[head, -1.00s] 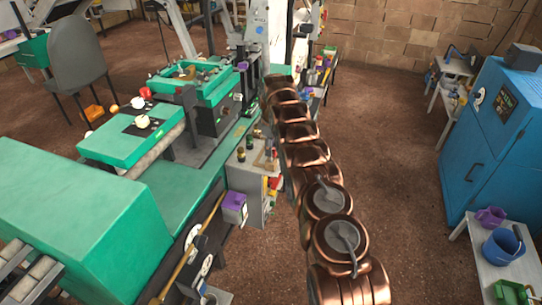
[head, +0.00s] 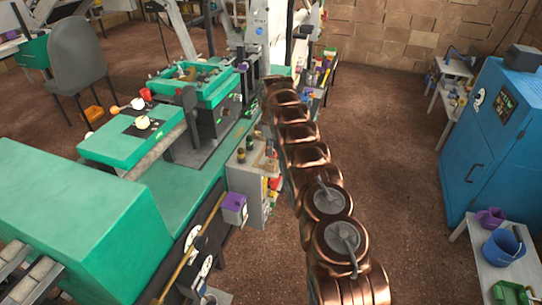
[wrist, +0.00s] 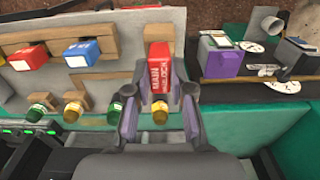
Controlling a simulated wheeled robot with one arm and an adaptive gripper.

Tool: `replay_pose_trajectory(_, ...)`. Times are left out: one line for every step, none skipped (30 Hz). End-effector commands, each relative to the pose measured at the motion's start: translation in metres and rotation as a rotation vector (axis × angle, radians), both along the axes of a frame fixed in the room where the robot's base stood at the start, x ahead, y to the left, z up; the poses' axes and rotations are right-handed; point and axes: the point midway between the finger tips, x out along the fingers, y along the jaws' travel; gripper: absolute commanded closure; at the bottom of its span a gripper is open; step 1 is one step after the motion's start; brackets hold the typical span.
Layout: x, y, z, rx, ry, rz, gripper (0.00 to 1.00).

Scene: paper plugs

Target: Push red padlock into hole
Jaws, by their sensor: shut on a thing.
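A red padlock block (wrist: 159,70) with white lettering, "MAIN" and "LOCK", stands between the fingers of my gripper (wrist: 159,84) in the wrist view. My gripper is shut on it, with a grey-purple finger on each side. The far end of the red block is up against a wooden piece (wrist: 158,32) on the pale panel. I cannot tell how deep it sits there, and the hole itself is hidden. In the head view my copper arm reaches toward the machine, and my gripper cannot be made out.
Another red block (wrist: 28,57) and a blue block (wrist: 82,53) sit in wooden holders at the left. Several green and yellow knobs line the panel below. A purple box (wrist: 219,62) stands on the right. Open floor (head: 390,120) lies right of my arm.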

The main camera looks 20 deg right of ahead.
Motion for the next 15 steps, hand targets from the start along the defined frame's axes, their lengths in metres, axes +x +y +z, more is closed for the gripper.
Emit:
replay_pose_trajectory(0.0000, 0.0000, 0.0001, 0.000, 0.000, 0.000, 1.00)
replay_pose_trajectory(0.0000, 0.0000, 0.0001, 0.000, 0.000, 0.000, 1.00)
replay_pose_trajectory(0.0000, 0.0000, 0.0001, 0.000, 0.000, 0.000, 1.00)
replay_pose_trajectory(0.0001, 0.0001, 0.0002, 0.000, 0.000, 0.000, 1.00)
replay_pose_trajectory(0.0001, 0.0001, 0.0002, 0.000, 0.000, 0.000, 1.00)
replay_pose_trajectory(0.0001, 0.0001, 0.0005, 0.000, 0.000, 0.000, 1.00)
replay_pose_trajectory(0.0001, 0.0001, 0.0009, 0.000, 0.000, 0.000, 1.00)
replay_pose_trajectory(0.0001, 0.0001, 0.0014, 0.000, 0.000, 0.000, 1.00)
replay_pose_trajectory(0.0001, 0.0001, 0.0023, 0.000, 0.000, 0.000, 1.00)
replay_pose_trajectory(0.0001, 0.0001, 0.0032, 0.000, 0.000, 0.000, 1.00)
replay_pose_trajectory(0.0001, 0.0000, 0.0042, 0.000, 0.000, 0.000, 1.00)
replay_pose_trajectory(0.0001, 0.0000, 0.0058, 0.000, 0.000, 0.000, 1.00)
replay_pose_trajectory(0.0003, 0.0000, 0.0070, -0.001, -0.001, 0.000, 1.00)
replay_pose_trajectory(0.0003, 0.0000, 0.0082, -0.001, -0.001, 0.000, 1.00)
replay_pose_trajectory(0.0004, -0.0001, 0.0099, -0.001, -0.001, 0.000, 1.00)
